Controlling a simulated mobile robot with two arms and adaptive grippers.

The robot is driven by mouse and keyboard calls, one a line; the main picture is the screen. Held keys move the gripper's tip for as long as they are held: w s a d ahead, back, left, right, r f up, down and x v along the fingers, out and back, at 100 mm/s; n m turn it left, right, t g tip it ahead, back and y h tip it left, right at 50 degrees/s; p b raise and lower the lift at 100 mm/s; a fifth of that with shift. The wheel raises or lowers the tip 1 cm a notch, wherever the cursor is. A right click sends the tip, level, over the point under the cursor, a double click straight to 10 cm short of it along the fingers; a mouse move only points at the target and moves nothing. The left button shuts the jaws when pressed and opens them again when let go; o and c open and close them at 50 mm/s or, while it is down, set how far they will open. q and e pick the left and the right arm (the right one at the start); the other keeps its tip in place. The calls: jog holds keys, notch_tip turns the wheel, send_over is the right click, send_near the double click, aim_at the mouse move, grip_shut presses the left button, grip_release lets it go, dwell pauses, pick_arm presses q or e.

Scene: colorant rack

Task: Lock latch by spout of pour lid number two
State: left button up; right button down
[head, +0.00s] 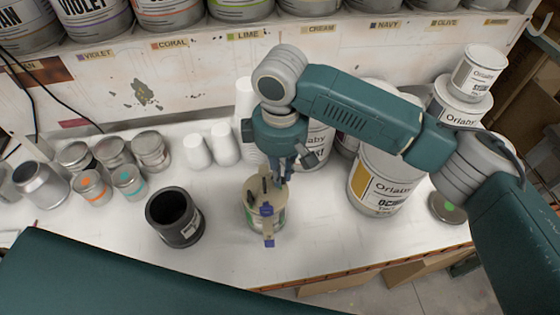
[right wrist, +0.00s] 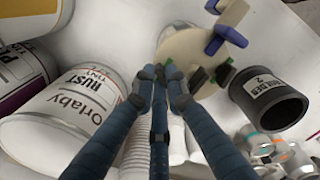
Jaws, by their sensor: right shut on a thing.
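The cream pour lid (head: 262,190) sits on a small upright can (head: 277,222) near the front of the white counter. Blue pieces (head: 266,209) and a dark piece show on the lid. The lid also shows in the right wrist view (right wrist: 190,50), with a blue piece (right wrist: 230,34) standing at its edge. My right gripper (head: 285,178) is at the lid's back right edge. It also shows in the right wrist view (right wrist: 163,76), shut on a small piece there, likely a latch. The fingers mostly hide that piece. My left gripper is out of view.
A black holder marked 2 (head: 174,216) stands left of the can. Large Orlaby cans (head: 382,180) stand to the right and behind. Small jars (head: 150,152) and white cups (head: 225,143) stand at the left. The counter in front of the can is clear.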

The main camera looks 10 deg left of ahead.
jog(key=shift+r+m+p, duration=0.25)
jog(key=shift+m+p, duration=0.55)
jog(key=shift+m, duration=0.1)
jog(key=shift+s+f+m+p, duration=0.15)
jog(key=shift+m+p, duration=0.4)
jog(key=shift+m, duration=0.45)
jog(key=m, duration=0.2)
jog(key=shift+f+m, duration=0.1)
jog(key=shift+m, duration=0.2)
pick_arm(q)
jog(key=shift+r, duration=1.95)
pick_arm(e)
jog(key=shift+d+m, duration=0.1)
jog(key=shift+m, duration=1.4)
